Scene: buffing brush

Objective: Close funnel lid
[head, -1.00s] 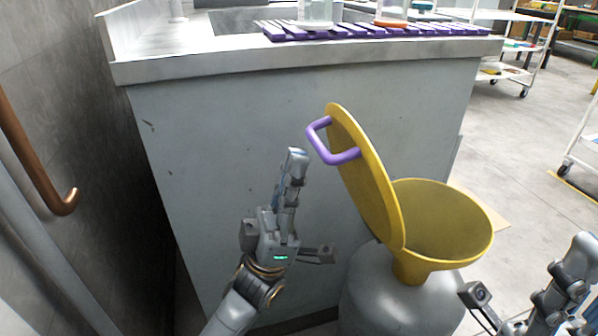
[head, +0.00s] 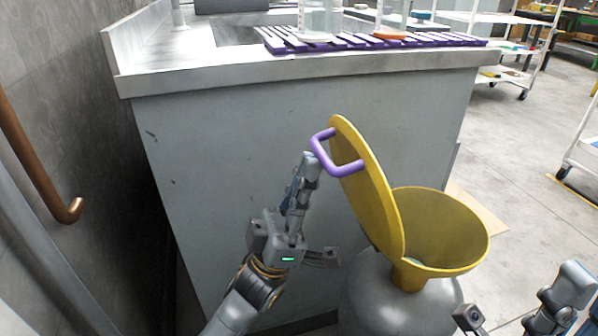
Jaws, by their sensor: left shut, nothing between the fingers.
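The yellow funnel (head: 443,222) sits on top of a grey rounded drum (head: 400,308). Its yellow lid (head: 368,195) stands open, tilted up and to the left from the funnel's left edge. A purple handle (head: 322,155) sticks out from the lid's outer face. My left gripper (head: 309,160) is shut and empty, pointing up, with its tips just beside the handle's left side. I cannot tell whether they touch. My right gripper (head: 573,285) is at the lower right edge, right of the drum and partly cut off; its fingertips' state is unclear.
A grey counter (head: 290,72) stands behind the drum, with a purple slatted rack (head: 450,41) and clear containers on top. A copper rail (head: 40,165) runs along the left wall. White shelf carts stand at the right back. The floor (head: 520,130) at right is open.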

